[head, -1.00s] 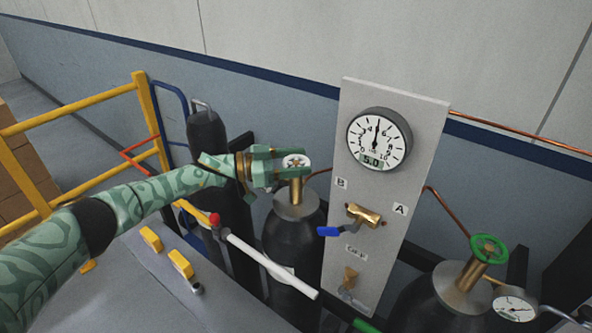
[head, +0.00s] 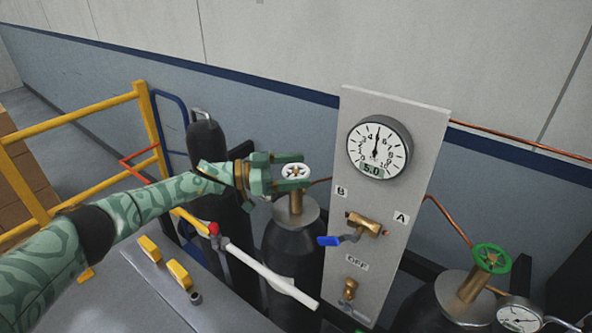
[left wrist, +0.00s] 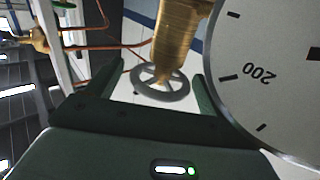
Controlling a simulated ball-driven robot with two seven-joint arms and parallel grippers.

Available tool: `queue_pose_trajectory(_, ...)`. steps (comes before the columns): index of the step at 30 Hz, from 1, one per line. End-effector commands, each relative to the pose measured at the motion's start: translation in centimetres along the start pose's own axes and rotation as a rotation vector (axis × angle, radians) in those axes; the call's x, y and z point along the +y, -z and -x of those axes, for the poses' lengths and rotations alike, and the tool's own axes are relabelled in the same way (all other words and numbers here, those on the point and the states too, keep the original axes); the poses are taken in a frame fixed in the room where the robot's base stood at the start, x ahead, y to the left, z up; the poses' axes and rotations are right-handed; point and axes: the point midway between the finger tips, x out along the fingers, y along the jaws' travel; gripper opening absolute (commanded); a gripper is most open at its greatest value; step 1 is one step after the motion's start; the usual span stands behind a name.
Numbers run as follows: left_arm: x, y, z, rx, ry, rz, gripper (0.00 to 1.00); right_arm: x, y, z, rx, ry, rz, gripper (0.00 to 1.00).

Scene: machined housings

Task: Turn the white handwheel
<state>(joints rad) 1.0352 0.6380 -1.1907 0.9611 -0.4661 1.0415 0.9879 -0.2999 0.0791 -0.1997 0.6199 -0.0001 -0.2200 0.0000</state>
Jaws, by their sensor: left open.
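The white handwheel (head: 296,172) tops the brass valve of a dark gas cylinder (head: 294,240) in the middle of the head view. My left gripper (head: 303,171) is open, with one finger on the far side of the wheel and one on the near side. In the left wrist view the handwheel (left wrist: 160,84) looks grey and spoked, below a brass valve stem (left wrist: 180,35). It sits between the two spread fingers of my left gripper (left wrist: 157,75). I cannot tell whether the fingers touch the rim. My right gripper is not in view.
A panel (head: 411,135) with a gauge (head: 380,147) reading 5.0 and a blue-handled valve (head: 350,236) stands right of the wheel. A green handwheel (head: 491,258) is at lower right. A white bar (head: 265,268) crosses below. A yellow rail (head: 70,118) stands left.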

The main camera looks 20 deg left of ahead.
Motion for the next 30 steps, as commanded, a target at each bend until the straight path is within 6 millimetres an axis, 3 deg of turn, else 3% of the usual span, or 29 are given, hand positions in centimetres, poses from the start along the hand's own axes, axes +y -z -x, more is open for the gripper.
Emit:
queue_pose_trajectory(5, -0.1, -0.1, 3.1, -0.003, 0.004, 0.0, 0.81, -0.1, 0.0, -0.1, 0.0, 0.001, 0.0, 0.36)
queue_pose_trajectory(12, -0.1, -0.3, 9.8, -0.003, 0.004, 0.001, 0.81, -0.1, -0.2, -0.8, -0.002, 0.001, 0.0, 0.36)
queue_pose_trajectory(18, -0.1, -0.2, 14.0, -0.003, 0.002, 0.001, 0.81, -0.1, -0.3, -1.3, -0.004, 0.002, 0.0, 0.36)
queue_pose_trajectory(24, -0.1, -0.1, 15.8, -0.001, 0.001, -0.001, 0.81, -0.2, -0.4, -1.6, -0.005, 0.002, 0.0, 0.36)
queue_pose_trajectory(30, -0.1, 0.0, 16.0, -0.001, 0.001, -0.001, 0.81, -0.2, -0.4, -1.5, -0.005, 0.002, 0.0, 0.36)
